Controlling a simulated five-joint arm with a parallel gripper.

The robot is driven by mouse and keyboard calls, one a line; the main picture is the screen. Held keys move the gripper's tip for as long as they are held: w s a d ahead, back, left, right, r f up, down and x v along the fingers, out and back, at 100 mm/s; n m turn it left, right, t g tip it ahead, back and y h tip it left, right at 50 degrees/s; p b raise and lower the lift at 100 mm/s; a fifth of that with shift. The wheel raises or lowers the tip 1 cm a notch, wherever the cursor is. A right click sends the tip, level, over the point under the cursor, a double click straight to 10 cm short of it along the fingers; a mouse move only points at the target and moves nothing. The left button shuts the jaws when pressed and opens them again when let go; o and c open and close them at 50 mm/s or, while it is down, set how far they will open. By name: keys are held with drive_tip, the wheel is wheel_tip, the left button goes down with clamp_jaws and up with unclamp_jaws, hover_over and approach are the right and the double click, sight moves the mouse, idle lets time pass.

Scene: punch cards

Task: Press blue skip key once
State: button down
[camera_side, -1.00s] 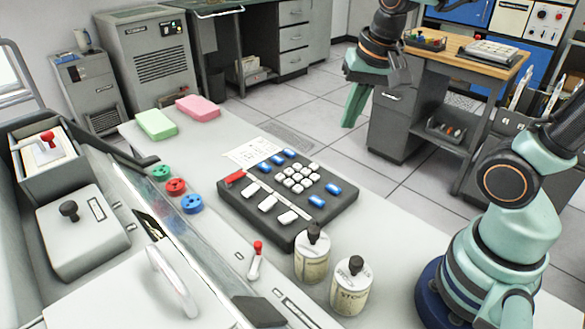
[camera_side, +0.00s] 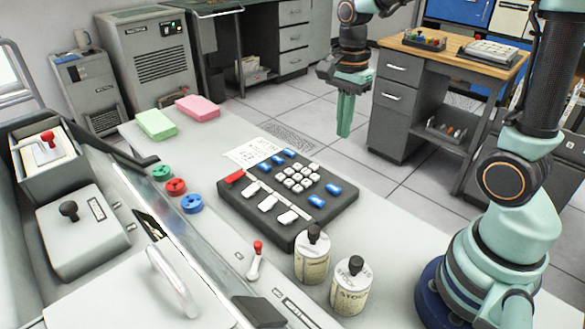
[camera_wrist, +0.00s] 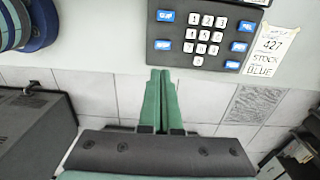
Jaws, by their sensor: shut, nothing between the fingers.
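A dark keypad (camera_side: 318,222) lies on the pale desk, with several white number keys in the middle and several blue keys around them. In the side view two blue keys (camera_side: 317,201) are at the near right and three (camera_side: 277,159) at the far left. In the wrist view the keypad (camera_wrist: 206,62) is at the top, with two blue keys (camera_wrist: 162,45) left of the number block and three (camera_wrist: 239,46) right. The labels are too small to tell which is skip. My green gripper (camera_side: 344,134) is shut and empty, pointing down beyond the keypad, apart from it. Its fingers (camera_wrist: 160,72) also show in the wrist view.
A paper note (camera_side: 253,152) lies beside the keypad. Two stock bottles (camera_side: 312,262) (camera_side: 350,292) stand at its near side. Coloured reels (camera_side: 176,187), a red-tipped lever (camera_side: 255,262) and green and pink card blocks (camera_side: 155,124) (camera_side: 197,107) are on the left. Space above the keypad is clear.

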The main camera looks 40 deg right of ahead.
sight(337, 188)
wheel_tip(337, 188, down, 14)
drive_tip(key=shift+f, duration=0.1)
idle(0.5)
drive_tip(key=shift+s+f, duration=0.15)
drive_tip(key=shift+f, duration=0.8)
wheel_tip(337, 188, up, 15)
drive_tip(key=shift+w+r, duration=0.15)
drive_tip(key=shift+w, duration=0.3)
idle(0.4)
